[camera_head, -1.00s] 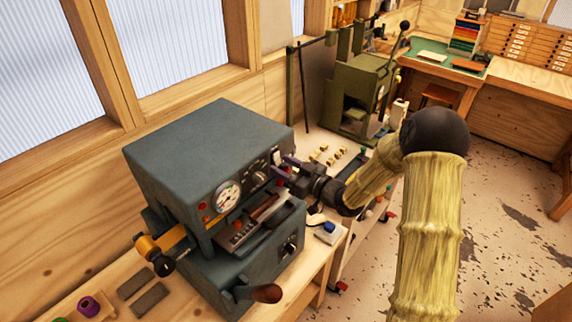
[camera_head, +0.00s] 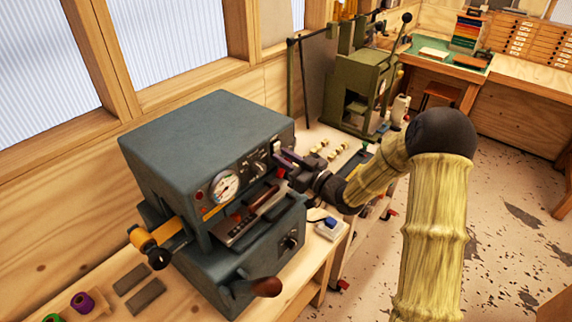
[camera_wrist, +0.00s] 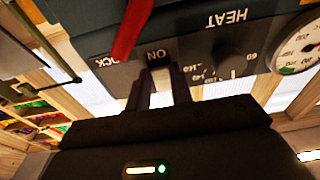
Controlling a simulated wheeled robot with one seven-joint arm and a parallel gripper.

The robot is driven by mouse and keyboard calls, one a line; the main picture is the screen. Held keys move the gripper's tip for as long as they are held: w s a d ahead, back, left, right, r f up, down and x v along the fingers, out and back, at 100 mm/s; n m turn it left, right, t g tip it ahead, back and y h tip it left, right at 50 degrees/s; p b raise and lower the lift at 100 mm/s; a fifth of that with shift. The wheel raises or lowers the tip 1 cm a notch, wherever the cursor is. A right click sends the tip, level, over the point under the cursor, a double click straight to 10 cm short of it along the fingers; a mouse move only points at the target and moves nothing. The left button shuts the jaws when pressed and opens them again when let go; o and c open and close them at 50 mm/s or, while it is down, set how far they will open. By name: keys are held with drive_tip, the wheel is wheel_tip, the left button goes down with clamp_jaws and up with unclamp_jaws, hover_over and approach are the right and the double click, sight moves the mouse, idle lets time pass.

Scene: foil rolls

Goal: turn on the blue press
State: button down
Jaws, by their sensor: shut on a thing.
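The blue press (camera_head: 205,128) is a dark blue-grey box machine on the wooden bench, with a round white gauge (camera_head: 224,187) on its front panel. My gripper (camera_head: 279,158) reaches the panel's right end from the right. In the wrist view, the panel appears upside down, and my fingers (camera_wrist: 160,82) are closed on a small switch (camera_wrist: 158,64) by the "ON" label. The fingers hide much of the switch, so I cannot tell its position. A dark knob (camera_wrist: 232,64) under "HEAT" and a red lever (camera_wrist: 133,28) by a partly hidden label sit either side.
An orange-ended bar (camera_head: 150,243) sticks out at the press's left, and a brown-handled lever (camera_head: 266,287) at its lower front. A small white-and-blue block (camera_head: 328,225) lies on the bench. A green press (camera_head: 362,88) stands behind. Floor is open at right.

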idle(0.3)
drive_tip(key=c, duration=1.2)
unclamp_jaws()
drive_tip(key=shift+c, duration=0.2)
drive_tip(key=shift+f, duration=0.1)
drive_tip(key=b+v, duration=0.5)
drive_tip(key=v, duration=1.2)
drive_tip(key=shift+d+b, duration=0.2)
drive_tip(key=shift+b, duration=0.2)
drive_tip(key=shift+f, duration=0.1)
